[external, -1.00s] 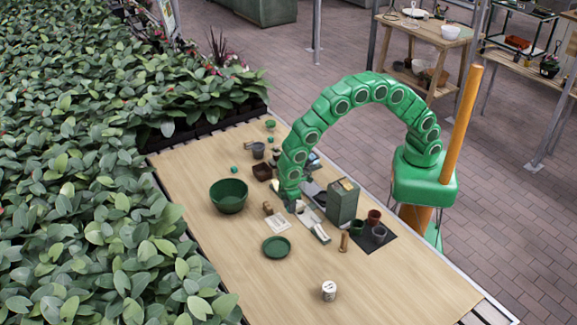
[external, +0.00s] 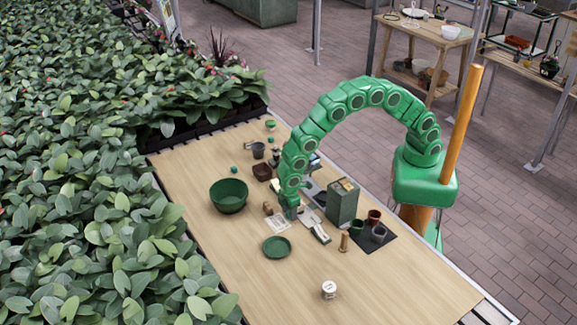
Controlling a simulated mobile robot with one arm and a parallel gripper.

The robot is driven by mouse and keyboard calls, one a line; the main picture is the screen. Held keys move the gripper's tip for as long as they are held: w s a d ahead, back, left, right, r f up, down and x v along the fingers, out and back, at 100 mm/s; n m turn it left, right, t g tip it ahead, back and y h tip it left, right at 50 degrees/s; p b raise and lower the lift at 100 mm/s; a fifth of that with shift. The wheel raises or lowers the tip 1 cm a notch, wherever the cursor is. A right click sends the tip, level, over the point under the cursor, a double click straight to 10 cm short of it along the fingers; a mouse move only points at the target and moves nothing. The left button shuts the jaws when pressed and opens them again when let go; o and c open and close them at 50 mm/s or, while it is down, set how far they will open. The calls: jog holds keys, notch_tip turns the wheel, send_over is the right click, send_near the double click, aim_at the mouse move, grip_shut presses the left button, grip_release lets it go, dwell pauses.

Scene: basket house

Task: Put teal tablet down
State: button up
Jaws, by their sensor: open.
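My gripper (external: 291,214) is low over the middle of the wooden table, beside a white printed card (external: 278,222) and a trowel (external: 314,226). Its jaws are open, though the fingers are very small here. A teal tint shows at the fingertips, but I cannot tell whether it is a teal tablet there. A small teal piece (external: 234,169) lies on the table above the green bowl (external: 228,196), well apart from my gripper. Another small teal-green piece lies near the table's far end.
A green saucer (external: 276,247) lies below the card, and a small brown wooden piece (external: 268,209) stands left of my gripper. A dark green box (external: 342,203) and pots on a dark mat (external: 386,240) are at the right. The table's near end is clear around a white jar (external: 329,290).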

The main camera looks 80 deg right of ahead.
notch_tip(320, 180, up, 12)
dwell(0.8)
jog(key=shift+r, duration=0.2)
